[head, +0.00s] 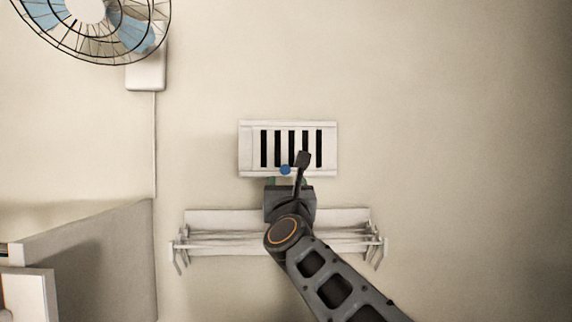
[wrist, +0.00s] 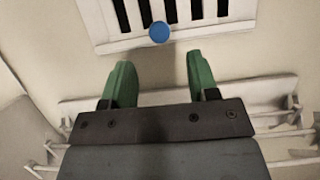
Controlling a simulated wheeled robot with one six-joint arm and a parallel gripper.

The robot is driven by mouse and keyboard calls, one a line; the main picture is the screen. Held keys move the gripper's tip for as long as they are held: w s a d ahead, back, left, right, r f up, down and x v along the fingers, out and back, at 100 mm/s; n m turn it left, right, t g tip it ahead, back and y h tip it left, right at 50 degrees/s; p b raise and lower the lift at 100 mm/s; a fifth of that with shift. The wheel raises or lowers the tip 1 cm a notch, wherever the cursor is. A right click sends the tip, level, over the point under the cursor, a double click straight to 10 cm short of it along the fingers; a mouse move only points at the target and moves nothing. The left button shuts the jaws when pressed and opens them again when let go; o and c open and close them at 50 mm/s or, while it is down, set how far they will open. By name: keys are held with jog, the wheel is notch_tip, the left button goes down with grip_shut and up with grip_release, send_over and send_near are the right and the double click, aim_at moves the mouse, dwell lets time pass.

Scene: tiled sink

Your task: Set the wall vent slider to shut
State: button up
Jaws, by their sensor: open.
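The white wall vent (head: 246,150) is on the wall at the picture's middle in the head view, with several dark vertical slots showing. A blue round knob (head: 285,169) sits at its lower edge, a little left of the vent's middle. In the wrist view the vent (wrist: 103,47) is at the top and the blue knob (wrist: 159,32) is in front of its lower edge. My gripper (wrist: 160,72) is open with two green fingers, below the knob and apart from it in the picture. In the head view my gripper (head: 286,181) is just under the vent, partly hidden by my arm.
A white folding rack (head: 210,222) is on the wall below the vent, behind my arm. A fan (head: 95,25) hangs at the upper left, with a cable down the wall. A panel (head: 95,260) stands at the lower left. The wall to the right is bare.

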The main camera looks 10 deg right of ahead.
aim_at(286, 171)
jog(key=p+x, duration=0.3)
jog(key=x, duration=0.4)
jog(key=shift+a, duration=0.1)
jog(key=shift+w+d+r, duration=0.2)
jog(key=shift+w, duration=0.45)
jog(key=shift+c, duration=0.4)
grip_shut()
